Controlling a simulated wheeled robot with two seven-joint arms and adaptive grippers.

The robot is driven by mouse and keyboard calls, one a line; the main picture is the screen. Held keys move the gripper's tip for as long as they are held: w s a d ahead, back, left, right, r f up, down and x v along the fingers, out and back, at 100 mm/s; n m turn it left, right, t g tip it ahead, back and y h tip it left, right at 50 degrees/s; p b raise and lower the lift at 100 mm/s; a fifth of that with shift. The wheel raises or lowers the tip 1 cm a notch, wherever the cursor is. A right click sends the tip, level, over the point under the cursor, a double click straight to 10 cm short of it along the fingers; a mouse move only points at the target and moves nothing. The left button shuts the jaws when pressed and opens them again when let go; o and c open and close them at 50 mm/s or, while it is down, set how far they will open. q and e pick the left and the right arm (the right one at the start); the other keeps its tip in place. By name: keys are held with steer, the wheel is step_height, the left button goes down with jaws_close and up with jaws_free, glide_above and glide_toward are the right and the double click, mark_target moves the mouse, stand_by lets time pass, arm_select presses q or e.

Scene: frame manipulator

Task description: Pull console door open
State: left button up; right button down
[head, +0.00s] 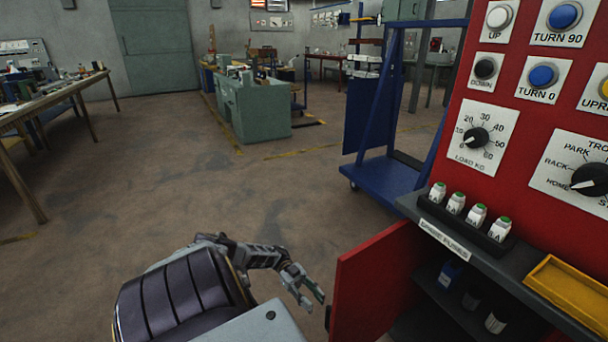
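The red console door (374,284) stands ajar below the console's grey shelf, swung out toward the left, and the dark inside of the cabinet shows to its right. A small dark part, perhaps the handle, shows at the door's left edge low in the view. My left gripper (313,299) is just left of this edge, apart from the door as far as I can see. Its fingers are spread and nothing is between them. My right gripper is not in view.
The red console panel (520,130) carries buttons and dials. Bottles stand inside the cabinet. A blue wheeled frame (390,172) is behind. The floor to the left is clear.

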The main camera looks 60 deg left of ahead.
arm_select(q)
steer(key=shift+s+a, duration=0.2)
steer(key=shift+a, duration=1.9)
steer(key=shift+a, duration=0.1)
steer(key=shift+a, duration=0.15)
